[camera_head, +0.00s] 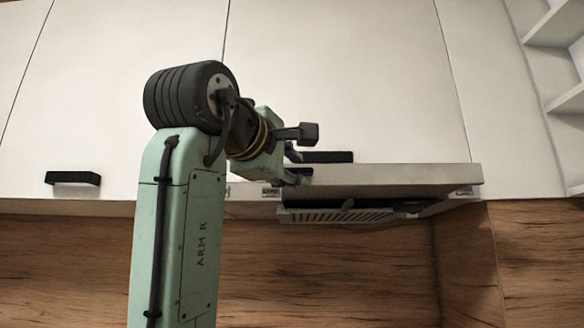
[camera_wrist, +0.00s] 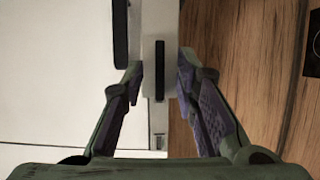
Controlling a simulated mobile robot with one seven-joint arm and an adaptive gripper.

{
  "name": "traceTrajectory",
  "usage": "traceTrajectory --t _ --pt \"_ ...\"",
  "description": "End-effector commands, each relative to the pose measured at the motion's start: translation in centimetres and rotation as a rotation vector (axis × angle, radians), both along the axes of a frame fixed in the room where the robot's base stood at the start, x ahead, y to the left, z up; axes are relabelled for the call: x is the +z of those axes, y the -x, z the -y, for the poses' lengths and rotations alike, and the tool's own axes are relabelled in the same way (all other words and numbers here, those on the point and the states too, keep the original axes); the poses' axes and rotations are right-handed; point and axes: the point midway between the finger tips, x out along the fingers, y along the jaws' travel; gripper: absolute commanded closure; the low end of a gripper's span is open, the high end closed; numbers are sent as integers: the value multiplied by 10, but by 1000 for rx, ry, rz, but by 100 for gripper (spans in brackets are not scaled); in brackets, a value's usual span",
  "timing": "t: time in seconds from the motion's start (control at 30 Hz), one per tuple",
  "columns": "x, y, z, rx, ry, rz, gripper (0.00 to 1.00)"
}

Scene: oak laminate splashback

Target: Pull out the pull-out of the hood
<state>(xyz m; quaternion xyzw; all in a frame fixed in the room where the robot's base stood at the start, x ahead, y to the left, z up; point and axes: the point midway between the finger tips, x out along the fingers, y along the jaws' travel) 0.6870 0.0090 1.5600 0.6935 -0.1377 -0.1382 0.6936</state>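The hood's pull-out is a pale grey slab (camera_head: 410,174) below the white cabinet doors. In the wrist view its front is a narrow light strip (camera_wrist: 151,115) with a dark bar-like handle (camera_wrist: 159,70) on it. My gripper (camera_head: 297,164) is at the left part of the pull-out's front in the head view. In the wrist view my gripper (camera_wrist: 160,72) is open, with one finger on each side of the strip. I cannot tell whether either fingertip touches it. My arm hides the pull-out's left end in the head view.
White cabinet doors (camera_head: 330,80) rise above the hood, with a black handle (camera_head: 73,178) at left and another black handle (camera_head: 327,157) just above the pull-out. A vented grille (camera_head: 335,215) shows underneath. An oak splashback (camera_head: 330,270) lies below, and open shelves (camera_head: 560,60) stand at right.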

Motion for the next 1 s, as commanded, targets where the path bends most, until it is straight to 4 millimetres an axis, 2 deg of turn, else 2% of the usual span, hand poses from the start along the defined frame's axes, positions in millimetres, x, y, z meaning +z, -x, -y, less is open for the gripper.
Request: traceTrajectory --t 0.17,0.5,0.6,0.8,1.0 --pt "1 15 -6 0 0 3 72" --pt "1 81 -33 0 0 3 72" --pt "1 95 -39 0 1 2 72" --pt "0 110 -45 0 0 1 72" --pt "0 111 -46 0 0 0 72"
